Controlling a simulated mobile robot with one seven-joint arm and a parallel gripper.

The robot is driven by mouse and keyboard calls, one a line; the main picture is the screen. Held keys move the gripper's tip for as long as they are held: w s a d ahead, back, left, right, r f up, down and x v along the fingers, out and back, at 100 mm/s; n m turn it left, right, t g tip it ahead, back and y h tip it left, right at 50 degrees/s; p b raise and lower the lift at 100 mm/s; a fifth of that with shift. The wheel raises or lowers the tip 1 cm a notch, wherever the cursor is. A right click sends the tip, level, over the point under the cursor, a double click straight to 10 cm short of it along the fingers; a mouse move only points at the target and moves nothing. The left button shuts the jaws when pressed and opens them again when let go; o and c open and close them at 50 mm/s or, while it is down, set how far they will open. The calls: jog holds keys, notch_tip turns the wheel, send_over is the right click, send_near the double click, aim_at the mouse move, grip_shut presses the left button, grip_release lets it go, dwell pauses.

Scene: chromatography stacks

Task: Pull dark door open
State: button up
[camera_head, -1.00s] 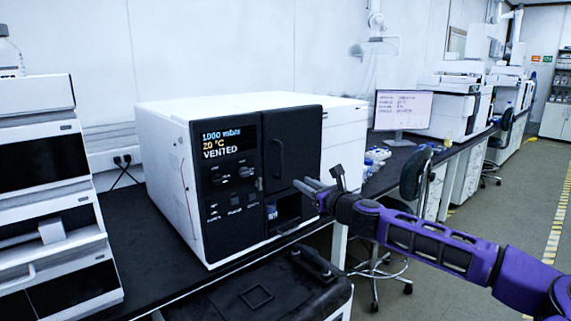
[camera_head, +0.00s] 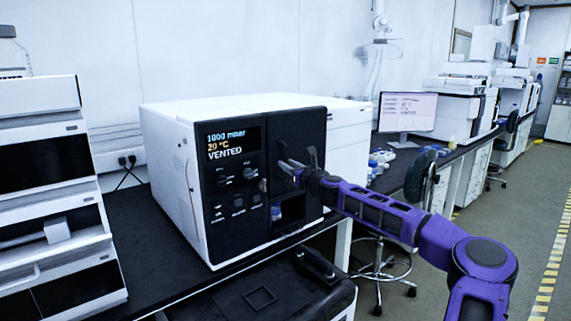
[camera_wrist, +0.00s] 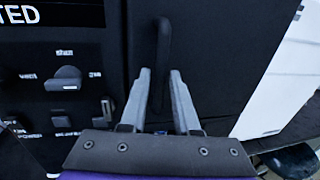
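The dark door (camera_head: 309,128) is the black upright panel on the right of the instrument's front, and it looks shut. It fills the middle of the wrist view (camera_wrist: 218,58). Its vertical black handle (camera_wrist: 163,42) runs down between my fingers. My gripper (camera_wrist: 159,74) is open, with its two grey fingers on either side of the handle's lower part. A gap shows between the right finger and the handle; contact on the left is unclear. In the head view my gripper (camera_head: 287,168) is in front of the door, and partly hides it.
The white instrument (camera_head: 180,175) has a black control panel (camera_head: 233,180) reading VENTED, left of the door. An open niche with a bottle (camera_head: 276,212) is below the door. A black case (camera_head: 262,295) stands in front. A stool (camera_head: 420,178) and open floor are at right.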

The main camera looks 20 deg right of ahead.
jog(key=shift+w+a, duration=0.1)
jog(key=shift+w, duration=0.95)
grip_shut()
dwell(0.7)
